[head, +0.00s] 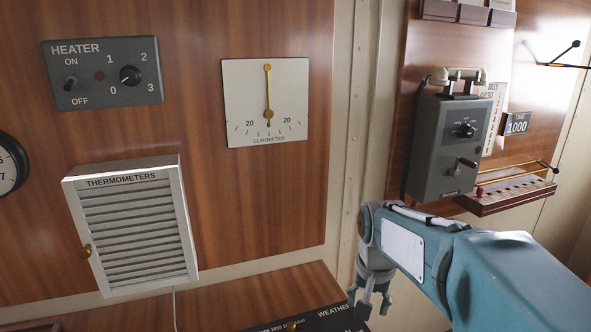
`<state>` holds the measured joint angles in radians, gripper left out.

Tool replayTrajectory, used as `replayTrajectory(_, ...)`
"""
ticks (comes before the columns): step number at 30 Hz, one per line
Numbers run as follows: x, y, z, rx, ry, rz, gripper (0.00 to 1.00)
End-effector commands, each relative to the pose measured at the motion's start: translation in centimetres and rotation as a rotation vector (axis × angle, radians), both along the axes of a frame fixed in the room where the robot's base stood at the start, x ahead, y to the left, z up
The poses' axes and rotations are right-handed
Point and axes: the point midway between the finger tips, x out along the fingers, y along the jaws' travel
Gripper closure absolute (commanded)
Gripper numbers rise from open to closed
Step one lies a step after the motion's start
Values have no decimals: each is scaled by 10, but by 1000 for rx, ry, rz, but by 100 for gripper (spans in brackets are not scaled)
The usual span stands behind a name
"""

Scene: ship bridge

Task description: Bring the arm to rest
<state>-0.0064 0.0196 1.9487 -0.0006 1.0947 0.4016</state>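My arm (480,268) reaches in from the lower right of the head view, teal with a pale panel near its wrist. My gripper (372,306) hangs below the wrist, pointing down, at the right end of the low wooden console. Its fingers look apart, with nothing visible between them. The gripper is small in the view and its far side is partly hidden. It is below and to the left of the grey wall telephone and appears apart from it.
A heater panel (102,73), a clinometer (265,103) and a louvred thermometers box (132,228) are on the wooden wall. The grey telephone (447,145) hangs at right, beside a small rack (507,190). The wooden console (225,300) is along the bottom.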

Motion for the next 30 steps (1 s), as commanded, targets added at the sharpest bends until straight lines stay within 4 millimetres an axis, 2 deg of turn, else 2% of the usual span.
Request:
replayTrajectory(4, -30, -1, 18, -6, -69, 60, 30)
replayTrajectory(12, -81, -2, 35, -28, -184, 169, 30)
replayTrajectory(24, -153, -2, 35, -84, -351, 325, 30)
replayTrajectory(30, -172, -3, 30, -108, -401, 374, 30)
